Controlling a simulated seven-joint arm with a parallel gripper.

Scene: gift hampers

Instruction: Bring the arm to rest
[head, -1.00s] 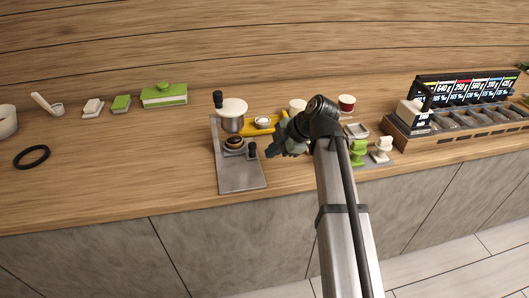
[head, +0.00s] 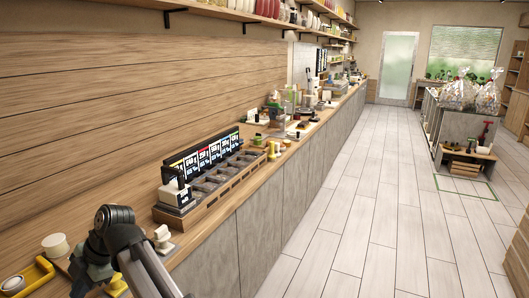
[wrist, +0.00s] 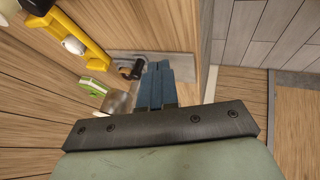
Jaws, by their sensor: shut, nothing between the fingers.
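My gripper (wrist: 158,80) shows in the wrist view with its two blue-grey fingers together and nothing between them. It points over the wooden counter (wrist: 95,88), near a metal plate (wrist: 185,60) that carries a dark knob-like part (wrist: 131,69).
A yellow stand (head: 30,277) and a white-topped cup (head: 56,245) are close to my arm. A wooden rack with labelled compartments (head: 232,180) stands on the counter just beyond. The floor aisle (head: 370,200) is clear; a grey display unit (head: 462,137) stands at right.

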